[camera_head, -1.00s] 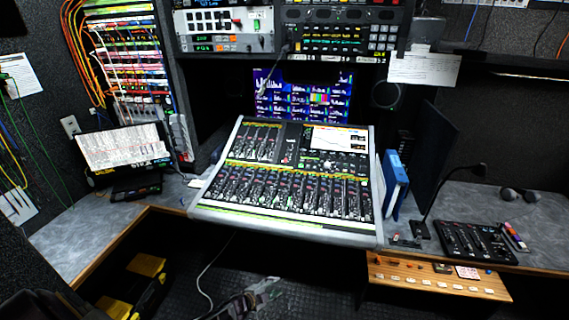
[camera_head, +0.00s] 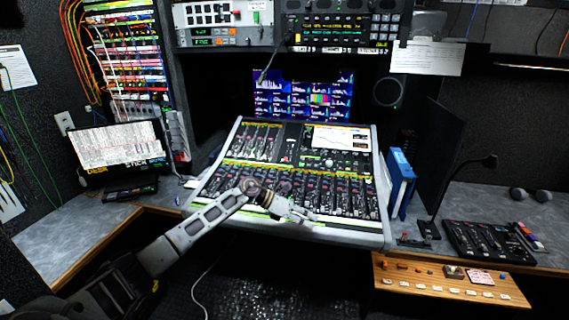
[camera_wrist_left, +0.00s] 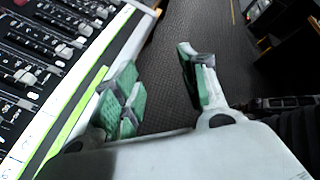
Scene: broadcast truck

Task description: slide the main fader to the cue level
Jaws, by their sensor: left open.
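The mixing console (camera_head: 212,205) stands tilted on the desk in the middle of the head view, with rows of dark faders and a lit screen at its upper right. I cannot tell which fader is the main one, nor see a cue mark. My left gripper (camera_head: 303,214) is over the console's front edge, hiding part of the lower fader row. In the left wrist view the left gripper (camera_wrist_left: 158,82) is open and empty, its green-padded fingers apart above the dark floor. The console's faders (camera_wrist_left: 45,45) show to their left there, apart from the fingers. My right gripper is not in view.
A monitor wall (camera_head: 300,92) is behind the console. A blue binder (camera_head: 401,180) and a gooseneck microphone (camera_head: 455,180) stand at its right. A smaller control panel (camera_head: 485,240) and a wooden button panel (camera_head: 450,282) are at the right front. A screen (camera_head: 120,147) stands at left.

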